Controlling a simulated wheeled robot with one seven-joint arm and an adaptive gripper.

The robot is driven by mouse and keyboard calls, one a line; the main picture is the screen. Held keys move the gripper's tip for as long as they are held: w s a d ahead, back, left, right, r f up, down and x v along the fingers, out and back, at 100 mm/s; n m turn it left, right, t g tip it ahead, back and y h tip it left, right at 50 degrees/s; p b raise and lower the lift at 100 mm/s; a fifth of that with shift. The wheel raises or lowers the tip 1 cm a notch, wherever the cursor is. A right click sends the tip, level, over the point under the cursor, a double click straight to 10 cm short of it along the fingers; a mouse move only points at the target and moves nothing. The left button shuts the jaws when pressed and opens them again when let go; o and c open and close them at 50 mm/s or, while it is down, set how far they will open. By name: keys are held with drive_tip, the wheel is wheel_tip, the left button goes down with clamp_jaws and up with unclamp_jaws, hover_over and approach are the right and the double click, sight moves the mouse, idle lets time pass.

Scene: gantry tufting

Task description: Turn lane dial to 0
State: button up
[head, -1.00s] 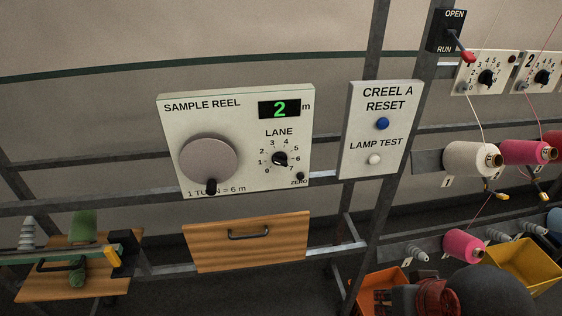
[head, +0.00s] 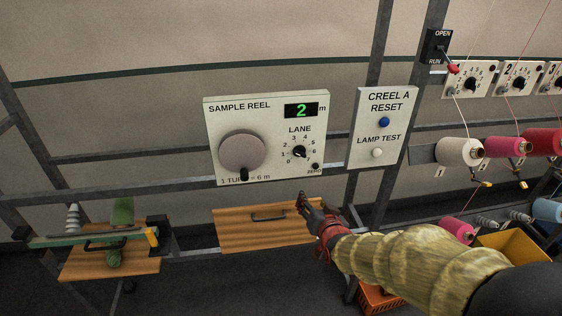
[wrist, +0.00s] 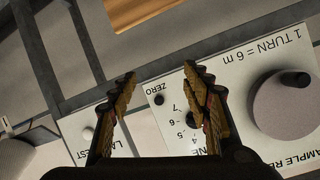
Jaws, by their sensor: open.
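The lane dial (head: 299,152) is a small black knob on the white sample reel panel (head: 220,112), ringed by numbers 0 to 7. Its pointer is too small to read surely. The panel's green display (head: 301,110) reads 2 m. My gripper (head: 312,202) is below the dial, in front of the drawer's right end, apart from the dial. In the wrist view my gripper (wrist: 162,76) is open and empty, its two fingers spread before the panel, which appears upside down. The right finger covers part of the lane numbers, and the dial knob is mostly hidden there.
The black zero button (head: 315,166) is close beside the dial. The large grey reel wheel (head: 242,150) with its black handle is to its left. The reset panel (head: 366,150) with blue and white buttons stands to the right. A wooden drawer (head: 235,239) is below.

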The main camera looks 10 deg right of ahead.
sight(302, 155)
wheel_tip(302, 155, up, 10)
drive_tip(key=w+a+m+t, duration=0.1)
drive_tip(key=w+a+t, duration=0.1)
drive_tip(key=t, duration=0.3)
drive_tip(key=shift+m, duration=0.3)
drive_tip(key=shift+w+d+r, duration=0.1)
drive_tip(key=shift+w+r, duration=0.05)
drive_tip(key=shift+w, duration=1.85)
drive_tip(key=shift+w+r, duration=0.1)
drive_tip(key=shift+w, duration=1.9)
drive_tip(key=shift+c, duration=0.2)
drive_tip(key=c, duration=1.1)
